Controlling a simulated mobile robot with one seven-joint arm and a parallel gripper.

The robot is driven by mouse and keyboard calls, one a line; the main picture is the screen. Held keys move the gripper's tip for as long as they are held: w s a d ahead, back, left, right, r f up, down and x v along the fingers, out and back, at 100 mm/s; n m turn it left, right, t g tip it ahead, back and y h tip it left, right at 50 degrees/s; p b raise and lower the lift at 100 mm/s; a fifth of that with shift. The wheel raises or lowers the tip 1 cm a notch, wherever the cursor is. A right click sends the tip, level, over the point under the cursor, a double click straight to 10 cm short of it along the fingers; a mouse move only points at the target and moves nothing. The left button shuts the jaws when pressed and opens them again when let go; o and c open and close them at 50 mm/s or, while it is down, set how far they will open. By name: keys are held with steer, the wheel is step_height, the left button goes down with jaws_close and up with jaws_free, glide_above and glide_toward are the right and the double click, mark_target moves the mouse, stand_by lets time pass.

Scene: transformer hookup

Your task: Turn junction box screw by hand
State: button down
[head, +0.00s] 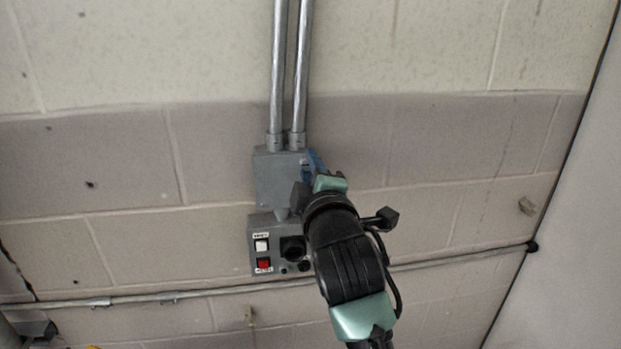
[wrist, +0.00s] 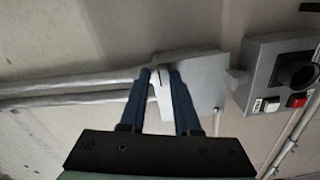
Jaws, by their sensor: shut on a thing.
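The grey junction box (head: 272,178) is fixed to the wall, with two metal conduits entering its top. My gripper (head: 316,163) is at the upper right side of the box, and its blue fingers show only in part. In the wrist view the box (wrist: 205,82) lies behind and to the right of my blue fingers (wrist: 160,76). The fingers are shut with a narrow gap on a small pale piece with a dark line, which I take for the junction box screw (wrist: 160,92). The screw is mostly hidden by the fingers, and its turn angle cannot be told.
A grey control box (head: 262,247) with a white switch, a red switch and a black knob hangs just below the junction box. The two vertical conduits (head: 290,70) run up the wall. A horizontal conduit (head: 170,296) runs below. The wall on the right is mostly clear.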

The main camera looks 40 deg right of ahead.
steer(key=shift+n+b, duration=3.5)
steer(key=shift+n, duration=4.4)
steer(key=shift+r, duration=0.1)
steer(key=c, duration=0.6)
jaws_free()
steer(key=b+v, duration=0.3)
steer(key=v, duration=1)
